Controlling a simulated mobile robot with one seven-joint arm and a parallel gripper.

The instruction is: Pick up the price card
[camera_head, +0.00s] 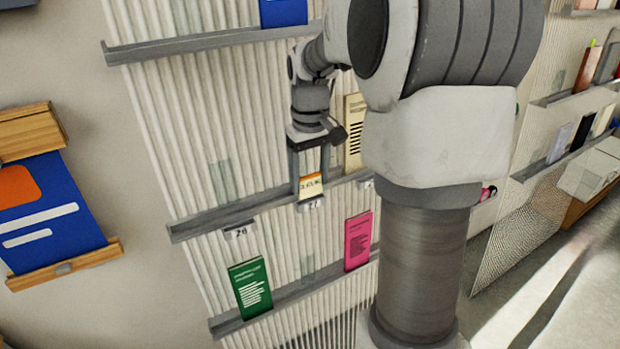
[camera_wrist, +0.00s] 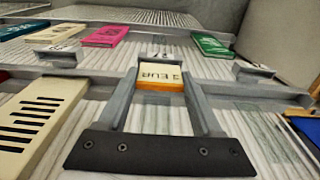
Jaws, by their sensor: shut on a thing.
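The price card (camera_head: 311,187) is a small cream card with an orange band and dark print. It is between the fingers of my gripper (camera_head: 309,180), at the front of the middle shelf (camera_head: 210,222). In the wrist view the price card (camera_wrist: 160,76) reads "EUR" and sits between the two fingertips of my gripper (camera_wrist: 162,82). My gripper is shut on it. Just below the card, a small number tag (camera_head: 311,206) is fixed to the shelf edge. Whether the card still touches the shelf I cannot tell.
A cream booklet with black lines (camera_head: 353,130) stands right of my gripper. A green booklet (camera_head: 250,287) and a pink one (camera_head: 357,241) stand on the lower shelf. A tag (camera_head: 239,232) hangs left on the middle shelf, which is otherwise bare there.

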